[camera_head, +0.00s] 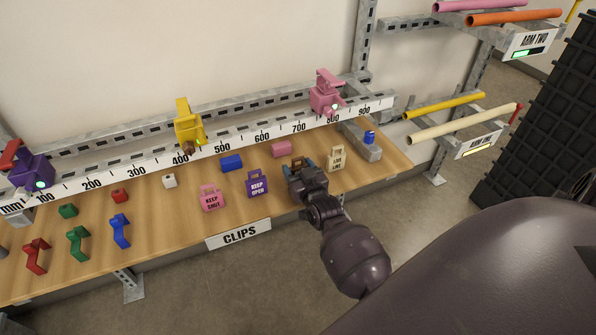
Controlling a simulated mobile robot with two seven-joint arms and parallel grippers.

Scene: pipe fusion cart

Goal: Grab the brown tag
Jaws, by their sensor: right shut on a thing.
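My right gripper (301,168) is over the right part of the wooden bench, its arm coming up from the lower right. It is shut on a brown tag (298,162), of which only a small part shows between the fingers. The gripper hides the rest of it, including any lettering. A beige tag (337,159) stands just right of the gripper. A purple tag (257,184) lettered KEEP OPEN stands to its left, and a pink tag (211,198) lettered KEEP SHUT is further left. My left gripper is not in view.
Behind the tags lie a blue block (231,162) and a pink block (281,150). A white ruler rail (228,142) carries purple, yellow and pink clamps. Red, green and blue clips lie at the left. A pipe rack (470,142) stands at the right.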

